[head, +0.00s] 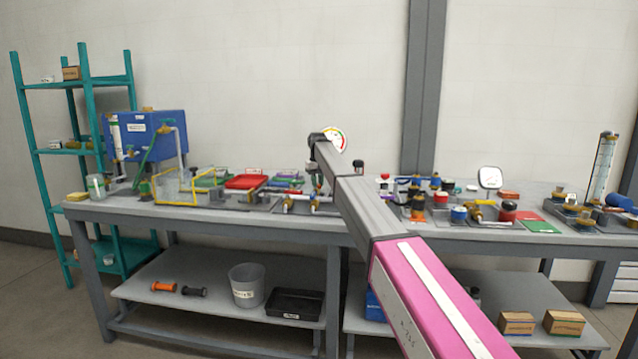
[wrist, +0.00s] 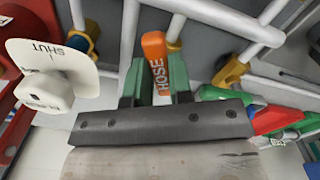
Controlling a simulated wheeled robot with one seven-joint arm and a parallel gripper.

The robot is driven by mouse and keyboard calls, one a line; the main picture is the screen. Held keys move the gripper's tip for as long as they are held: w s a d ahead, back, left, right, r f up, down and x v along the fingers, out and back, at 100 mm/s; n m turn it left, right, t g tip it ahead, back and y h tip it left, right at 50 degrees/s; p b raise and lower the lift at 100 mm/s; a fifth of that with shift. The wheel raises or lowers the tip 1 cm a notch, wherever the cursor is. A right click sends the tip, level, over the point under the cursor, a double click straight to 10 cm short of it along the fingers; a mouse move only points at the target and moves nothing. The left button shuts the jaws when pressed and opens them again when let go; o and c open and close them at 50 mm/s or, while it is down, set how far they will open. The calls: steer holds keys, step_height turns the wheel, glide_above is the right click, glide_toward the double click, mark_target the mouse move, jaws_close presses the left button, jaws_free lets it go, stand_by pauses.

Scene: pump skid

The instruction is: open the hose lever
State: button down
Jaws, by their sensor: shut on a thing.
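The hose lever (wrist: 154,50) is an orange handle marked HOSE, upright between my gripper's green fingers in the wrist view. My gripper (wrist: 157,76) is shut on it. The lever's upper end meets a brass fitting on a pale pipe. In the head view my gripper (head: 316,176) is low over the bench, small and partly hidden by my arm. I cannot make out the hose lever there.
In the wrist view a white plate marked SHUT (wrist: 50,52) with a white knob is close on the left. Pale pipes (wrist: 222,18) and a brass valve (wrist: 231,72) lie beyond. Green and red parts (wrist: 272,118) are at right. The bench (head: 215,222) is crowded.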

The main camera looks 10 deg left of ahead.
steer(key=m, duration=0.2)
steer(key=a+m, duration=0.1)
steer(key=m, duration=0.2)
steer(key=shift+s+a, duration=0.15)
steer(key=shift+r+m, duration=0.1)
steer(key=shift+m, duration=0.2)
stand_by(0.3)
steer(key=c, duration=1)
jaws_free()
steer(key=shift+r, duration=0.1)
step_height(320, 180, up, 10)
steer(key=shift+r, duration=0.25)
